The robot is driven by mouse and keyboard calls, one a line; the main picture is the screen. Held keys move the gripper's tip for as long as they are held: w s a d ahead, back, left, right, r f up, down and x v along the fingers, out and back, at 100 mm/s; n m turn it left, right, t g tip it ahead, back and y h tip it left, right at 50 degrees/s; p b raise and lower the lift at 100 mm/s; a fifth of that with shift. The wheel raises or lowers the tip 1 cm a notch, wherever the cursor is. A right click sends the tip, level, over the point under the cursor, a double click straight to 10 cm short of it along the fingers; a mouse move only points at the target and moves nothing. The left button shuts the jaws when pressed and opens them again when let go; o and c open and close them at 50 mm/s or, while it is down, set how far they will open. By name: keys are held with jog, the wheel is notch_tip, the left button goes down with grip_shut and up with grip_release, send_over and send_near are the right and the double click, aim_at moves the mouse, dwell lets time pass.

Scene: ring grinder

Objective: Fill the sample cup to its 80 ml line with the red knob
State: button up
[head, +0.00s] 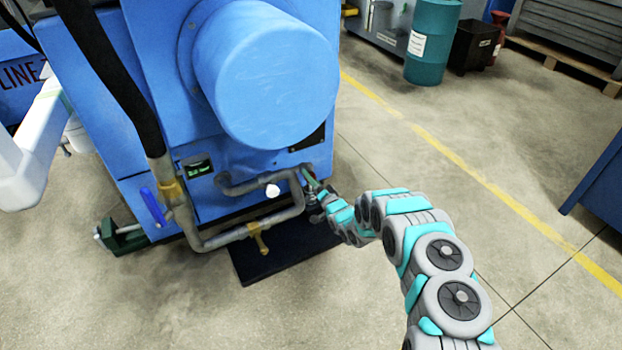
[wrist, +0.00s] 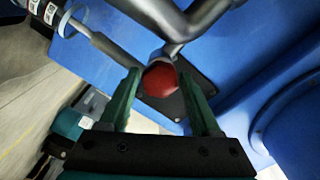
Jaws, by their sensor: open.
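The red knob (wrist: 161,80) shows in the wrist view on a grey pipe fitting, against a dark plate on the blue machine. My gripper (wrist: 160,84) is open, its two green fingers on either side of the knob; I cannot tell whether they touch it. A clear cylinder with white labels (wrist: 46,12) is cut off at the top left of the wrist view; it may be the sample cup, and no fill level can be read. In the head view my gripper (head: 312,181) is at the machine's lower right, where the red knob is hidden.
The blue machine (head: 265,75) has grey pipes (head: 240,236) with a blue lever (head: 153,207) and a brass valve (head: 259,240). A black mat (head: 282,258) lies below. Open floor lies to the right.

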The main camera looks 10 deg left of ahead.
jog(key=v, duration=0.7)
dwell(7.3)
